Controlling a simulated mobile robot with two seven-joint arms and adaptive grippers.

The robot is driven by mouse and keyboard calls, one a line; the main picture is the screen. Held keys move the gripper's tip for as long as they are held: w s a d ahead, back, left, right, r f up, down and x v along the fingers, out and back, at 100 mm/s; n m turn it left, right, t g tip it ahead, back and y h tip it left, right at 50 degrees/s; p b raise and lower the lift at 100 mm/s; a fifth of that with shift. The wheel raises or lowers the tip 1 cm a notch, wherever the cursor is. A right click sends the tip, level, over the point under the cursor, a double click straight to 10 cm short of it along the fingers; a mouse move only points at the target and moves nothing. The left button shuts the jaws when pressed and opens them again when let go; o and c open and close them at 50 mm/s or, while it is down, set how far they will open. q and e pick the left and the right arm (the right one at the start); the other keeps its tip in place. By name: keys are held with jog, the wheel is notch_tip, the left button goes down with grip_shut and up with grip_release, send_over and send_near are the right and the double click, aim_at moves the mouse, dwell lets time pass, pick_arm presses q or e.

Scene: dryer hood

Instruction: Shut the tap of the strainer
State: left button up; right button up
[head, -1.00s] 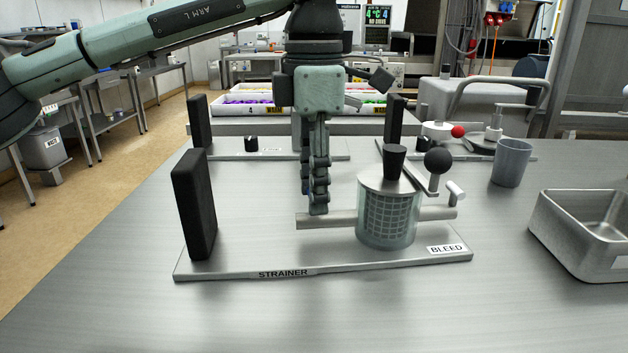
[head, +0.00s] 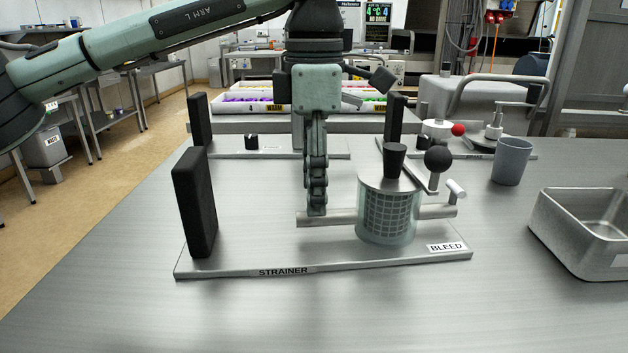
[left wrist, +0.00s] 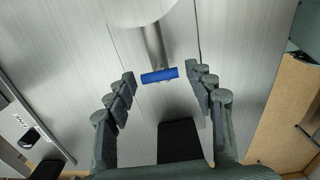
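The strainer (head: 388,215) stands on a metal base plate (head: 330,266) labelled STRAINER. It is a round mesh-sided body with a black knob on its lid and a pipe (head: 335,218) running out to the left. In the left wrist view a blue bar (left wrist: 160,75) lies across the pipe (left wrist: 154,45) near its outer end. My left gripper (head: 316,211) points down at this pipe stub. In the left wrist view my left gripper (left wrist: 163,83) is open, with the blue bar between its fingers and gaps on both sides. In the head view the fingers hide the bar. My right gripper is out of view.
An upright black panel (head: 194,202) stands on the plate's left end. A black-ball lever (head: 438,160) and a white-handled fitting (head: 455,190) by the BLEED label are on the right. A grey cup (head: 511,161) and metal tray (head: 585,235) stand farther right. The front table is clear.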

pick_arm(q)
notch_tip(320, 180, up, 12)
dwell(0.7)
